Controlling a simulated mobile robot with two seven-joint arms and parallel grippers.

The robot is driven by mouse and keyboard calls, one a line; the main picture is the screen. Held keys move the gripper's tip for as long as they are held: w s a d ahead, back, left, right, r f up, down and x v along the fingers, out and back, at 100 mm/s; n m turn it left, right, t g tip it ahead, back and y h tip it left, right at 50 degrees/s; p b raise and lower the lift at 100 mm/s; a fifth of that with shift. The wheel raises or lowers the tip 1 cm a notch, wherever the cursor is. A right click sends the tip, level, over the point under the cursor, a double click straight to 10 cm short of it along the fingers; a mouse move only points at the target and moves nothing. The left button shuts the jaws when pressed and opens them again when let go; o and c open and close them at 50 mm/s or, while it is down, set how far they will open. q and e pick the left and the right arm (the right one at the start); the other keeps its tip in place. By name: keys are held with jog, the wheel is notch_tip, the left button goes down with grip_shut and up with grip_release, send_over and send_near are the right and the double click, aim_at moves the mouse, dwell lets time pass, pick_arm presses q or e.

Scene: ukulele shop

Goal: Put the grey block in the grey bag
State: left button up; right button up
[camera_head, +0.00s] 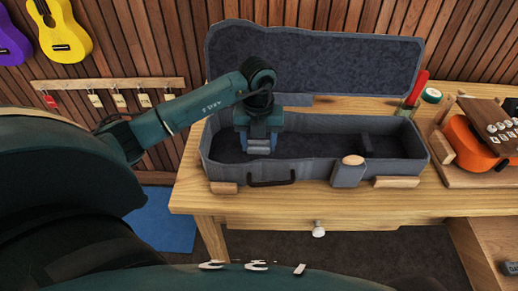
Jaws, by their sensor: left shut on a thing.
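The grey bag is an open, long grey case (222,172) on the wooden table, with its dark-lined lid (315,62) standing up at the back. My left gripper (258,148) points down inside the left part of the case opening. It is shut on the small grey block (258,142), which shows partly between the fingers. I cannot tell whether the block touches the case floor. My right gripper is not in view.
A grey piece with a wooden top (348,175) stands at the case's front wall. Wooden pieces (396,182) lie along the front edge. An orange ukulele (470,143) lies on a board at right.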

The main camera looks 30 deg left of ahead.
aim_at(259, 145)
pick_arm(q)
notch_tip(259, 145, down, 3)
jog(key=shift+f, duration=0.15)
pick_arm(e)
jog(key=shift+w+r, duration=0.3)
pick_arm(q)
jog(key=shift+f, duration=0.1)
jog(key=shift+f, duration=0.15)
jog(key=o, duration=0.9)
jog(key=shift+o, duration=0.2)
